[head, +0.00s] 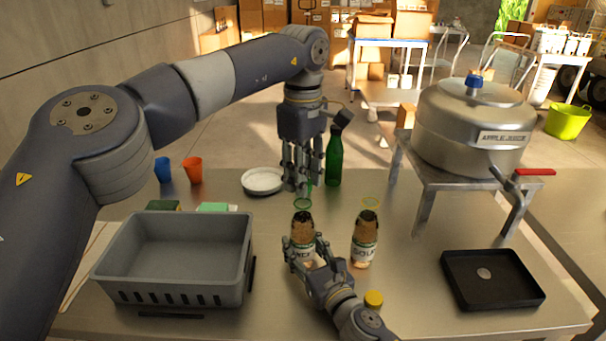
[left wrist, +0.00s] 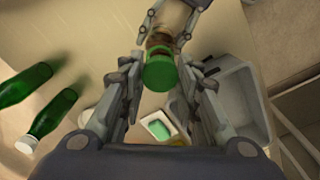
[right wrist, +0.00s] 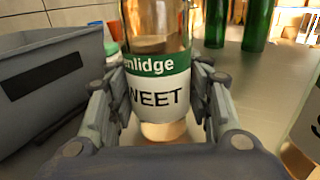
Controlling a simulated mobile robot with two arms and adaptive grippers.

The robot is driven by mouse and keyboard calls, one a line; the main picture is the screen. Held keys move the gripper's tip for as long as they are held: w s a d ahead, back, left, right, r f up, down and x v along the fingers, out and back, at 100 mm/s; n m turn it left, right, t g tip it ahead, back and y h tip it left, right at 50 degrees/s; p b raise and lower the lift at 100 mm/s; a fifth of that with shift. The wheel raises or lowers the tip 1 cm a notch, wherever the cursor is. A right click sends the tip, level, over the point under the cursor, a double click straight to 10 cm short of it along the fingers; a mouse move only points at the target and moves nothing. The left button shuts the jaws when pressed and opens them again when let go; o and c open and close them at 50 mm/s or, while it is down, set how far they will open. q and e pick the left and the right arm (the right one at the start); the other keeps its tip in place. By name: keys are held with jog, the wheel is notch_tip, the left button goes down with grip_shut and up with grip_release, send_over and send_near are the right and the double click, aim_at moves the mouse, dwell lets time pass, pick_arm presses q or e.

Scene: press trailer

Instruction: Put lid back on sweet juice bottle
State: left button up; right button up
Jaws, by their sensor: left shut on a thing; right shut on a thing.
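The sweet juice bottle (head: 303,229) stands upright on the metal table, labelled "SWEET" in the right wrist view (right wrist: 158,98). My right gripper (head: 306,248) is shut around its body; its fingers flank the label (right wrist: 165,105). My left gripper (head: 297,187) points down above the bottle. It is shut on the green lid (left wrist: 160,74), which lines up with the bottle's neck in the left wrist view; I cannot tell whether they touch. A thin green ring (head: 303,204) shows over the bottle's top. The sour bottle (head: 364,240) stands to the right, open, with a thin yellow ring above it.
A yellow lid (head: 373,299) lies near my right gripper. A grey crate (head: 180,295) is left, a black tray (head: 492,297) right.

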pick_arm(q)
jog(key=shift+f, duration=0.85)
jog(key=shift+f, duration=0.6)
jog(key=m, duration=0.7)
jog(key=shift+m, duration=0.4)
jog(key=m, duration=0.3)
jog(key=shift+m, duration=0.3)
jog(key=m, duration=0.4)
jog(key=shift+m, duration=0.4)
